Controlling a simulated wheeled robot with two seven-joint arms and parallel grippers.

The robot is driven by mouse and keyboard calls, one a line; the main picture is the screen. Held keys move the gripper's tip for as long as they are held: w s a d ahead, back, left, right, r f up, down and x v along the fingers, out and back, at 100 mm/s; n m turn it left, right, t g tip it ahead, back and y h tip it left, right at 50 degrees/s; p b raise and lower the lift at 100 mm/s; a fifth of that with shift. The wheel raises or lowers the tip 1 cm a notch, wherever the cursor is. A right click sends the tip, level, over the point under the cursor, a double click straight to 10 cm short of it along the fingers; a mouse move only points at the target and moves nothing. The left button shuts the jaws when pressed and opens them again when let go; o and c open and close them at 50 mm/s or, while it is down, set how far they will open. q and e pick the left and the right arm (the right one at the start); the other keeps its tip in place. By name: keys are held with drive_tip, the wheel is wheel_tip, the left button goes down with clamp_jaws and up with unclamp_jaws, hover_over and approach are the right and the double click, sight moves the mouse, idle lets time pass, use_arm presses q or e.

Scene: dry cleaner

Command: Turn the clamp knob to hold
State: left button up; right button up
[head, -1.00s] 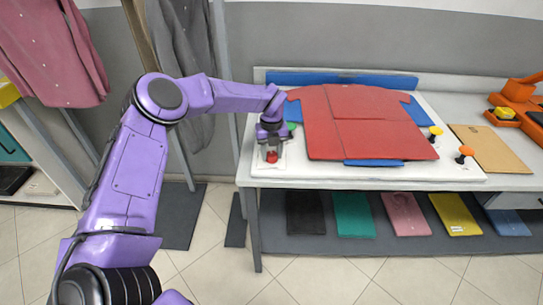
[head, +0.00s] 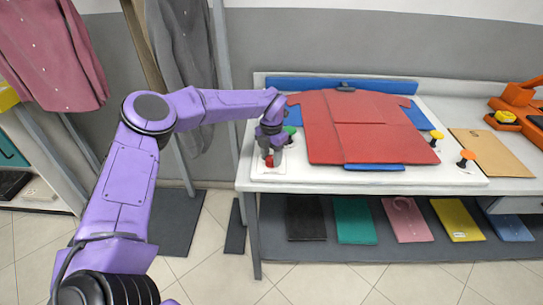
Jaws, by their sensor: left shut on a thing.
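My left gripper (head: 269,158) points down at the front left corner of the white board on the table. It is shut on a small red knob (head: 269,162), which shows only in part between the fingers. A green knob (head: 290,130) sits just behind and to the right of the gripper. A yellow knob (head: 436,135) and an orange knob (head: 466,156) stand at the board's right side. A red folded shirt (head: 360,125) lies flat on the board, with blue panels showing around it. A small dark clip (head: 345,87) sits at the shirt's top edge. My right gripper is out of view.
The white board (head: 400,180) covers much of the table. A brown sheet (head: 492,153) and an orange device (head: 518,100) are at the right. Coloured panels lie on the shelf below. Hanging garments (head: 182,70) are behind my left arm.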

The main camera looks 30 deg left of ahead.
sight(270, 158)
use_arm(q)
drive_tip(key=shift+f+m, duration=0.1)
drive_tip(key=shift+m, duration=0.5)
drive_tip(key=o, duration=1.1)
drive_tip(key=shift+a, duration=0.1)
drive_tip(key=shift+c, duration=0.2)
wheel_tip(270, 158, up, 11)
drive_tip(key=b, duration=0.2)
drive_tip(key=shift+f, duration=0.2)
drive_tip(key=shift+s, duration=0.1)
